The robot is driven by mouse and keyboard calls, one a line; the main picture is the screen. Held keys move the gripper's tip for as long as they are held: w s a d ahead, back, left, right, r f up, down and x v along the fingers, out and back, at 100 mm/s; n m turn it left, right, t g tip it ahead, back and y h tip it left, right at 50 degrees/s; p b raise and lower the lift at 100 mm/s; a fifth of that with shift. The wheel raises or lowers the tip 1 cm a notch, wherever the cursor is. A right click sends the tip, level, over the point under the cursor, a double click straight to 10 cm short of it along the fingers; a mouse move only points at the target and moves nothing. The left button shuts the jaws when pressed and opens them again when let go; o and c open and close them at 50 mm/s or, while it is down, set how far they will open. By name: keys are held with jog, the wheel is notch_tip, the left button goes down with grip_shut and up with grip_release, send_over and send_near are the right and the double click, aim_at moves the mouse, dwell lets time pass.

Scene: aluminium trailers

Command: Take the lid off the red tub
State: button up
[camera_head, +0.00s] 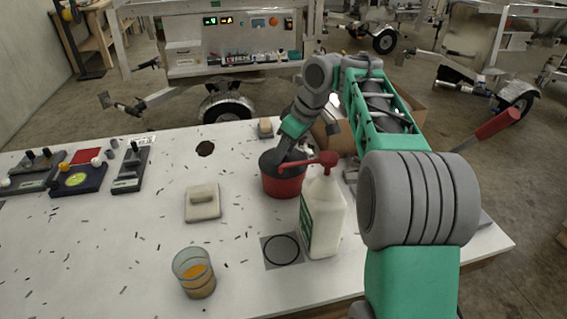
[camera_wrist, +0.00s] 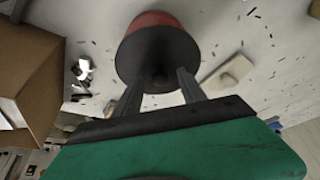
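The red tub (camera_head: 284,188) stands upright on the white table, just behind the pump bottle. Its dark lid (camera_head: 266,161) sits on top, partly hidden by my gripper in the head view. My gripper (camera_wrist: 158,80) reaches down over the tub. In the wrist view, the lid (camera_wrist: 143,55) shows as a dark disc over the red tub wall (camera_wrist: 152,20). A dark knob (camera_wrist: 160,74) at the lid's middle lies between my two fingers. The fingers are apart, with gaps visible beside the knob, and do not look closed on it.
A white bottle (camera_head: 324,222) with a red pump stands close in front of the tub. A glass of orange liquid (camera_head: 197,279), a beige block with a handle (camera_head: 202,206) and a cardboard box (camera_head: 410,106) are nearby. A ring-marked grey square (camera_head: 283,251) lies on the table.

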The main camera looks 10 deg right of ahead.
grip_shut()
dwell(0.3)
dwell(0.3)
